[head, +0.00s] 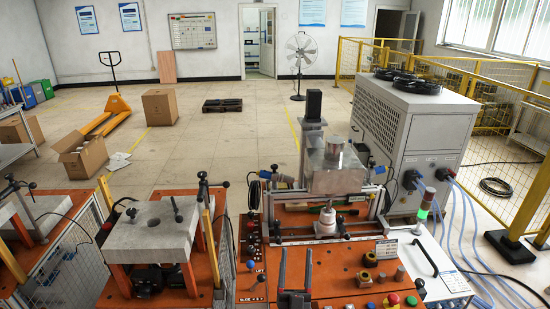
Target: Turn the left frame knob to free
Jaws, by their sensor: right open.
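The induction heater stands on an orange bench (345,268), with a metal box (335,172) inside a silver frame (318,196). A horizontal rod with a white round part (327,220) crosses the front of the frame. Small dark fittings sit at the frame's left side, but I cannot tell which one is the left frame knob or its setting. My right gripper (295,268) rises from the bottom edge with two dark upright fingers apart and nothing between them. It is in front of and below the frame's left half. My left gripper is not in view.
An orange stand with a grey block (152,225) is at the left.

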